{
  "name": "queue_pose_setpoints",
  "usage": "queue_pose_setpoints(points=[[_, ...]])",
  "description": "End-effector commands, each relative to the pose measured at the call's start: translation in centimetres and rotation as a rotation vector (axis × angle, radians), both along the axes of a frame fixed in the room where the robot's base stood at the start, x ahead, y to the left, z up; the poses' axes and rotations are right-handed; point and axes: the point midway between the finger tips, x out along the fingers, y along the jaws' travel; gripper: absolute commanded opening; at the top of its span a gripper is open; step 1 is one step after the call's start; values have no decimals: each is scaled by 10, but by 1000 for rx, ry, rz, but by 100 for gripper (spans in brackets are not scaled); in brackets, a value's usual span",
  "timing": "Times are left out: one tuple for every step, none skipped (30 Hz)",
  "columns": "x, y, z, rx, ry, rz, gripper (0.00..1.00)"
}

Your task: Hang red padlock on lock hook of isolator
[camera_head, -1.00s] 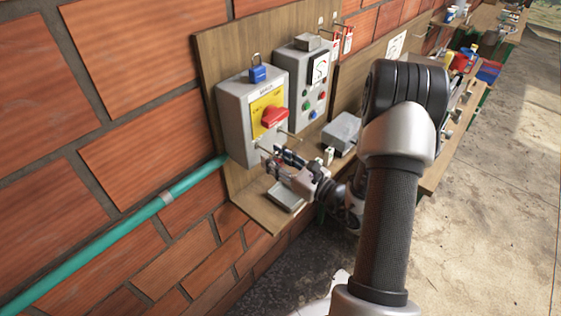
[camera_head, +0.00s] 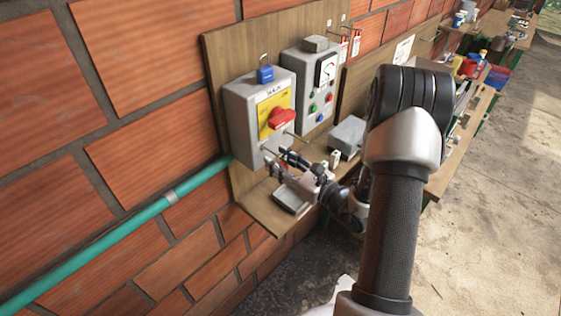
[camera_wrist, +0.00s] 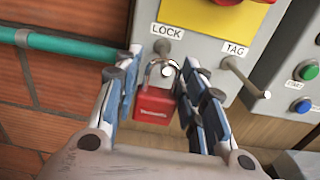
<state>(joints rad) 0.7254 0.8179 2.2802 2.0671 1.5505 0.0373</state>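The isolator (camera_head: 258,120) is a grey box with a yellow plate and red knob, mounted on a wooden backboard. In the wrist view its lock hook (camera_wrist: 164,52) sticks out under the word LOCK. The red padlock (camera_wrist: 153,104) is just below the hook's end, body down, with its metal shackle (camera_wrist: 154,69) around or right at the hook tip; I cannot tell how far it is on. My gripper (camera_wrist: 162,68) has one finger on each side of the padlock, open, with gaps visible at both sides.
The tag hook (camera_wrist: 245,78) juts out right of my fingers. A blue padlock (camera_head: 265,74) is on top of the isolator. A control box (camera_head: 312,88) with buttons stands to the right. A green pipe (camera_head: 130,219) runs left along the brick wall. A grey tray (camera_head: 290,200) lies below.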

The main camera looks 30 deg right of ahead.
Motion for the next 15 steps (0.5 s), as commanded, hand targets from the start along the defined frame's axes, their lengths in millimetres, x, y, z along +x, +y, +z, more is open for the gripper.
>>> queue_pose_setpoints(points=[[0, 0, 0, 0, 0, 0, 43], [0, 0, 0, 0, 0, 0, 45], [0, 0, 0, 0, 0, 0, 48], [0, 0, 0, 0, 0, 0, 50], [0, 0, 0, 0, 0, 0, 52], [0, 0, 0, 0, 0, 0, 55], [0, 0, 0, 0, 0, 0, 57], [0, 0, 0, 0, 0, 0, 57], [0, 0, 0, 0, 0, 0, 57], [0, 0, 0, 0, 0, 0, 57], [0, 0, 0, 0, 0, 0, 57], [0, 0, 0, 0, 0, 0, 57], [0, 0, 0, 0, 0, 0, 57], [0, 0, 0, 0, 0, 0, 57], [0, 0, 0, 0, 1, 0, 57]])
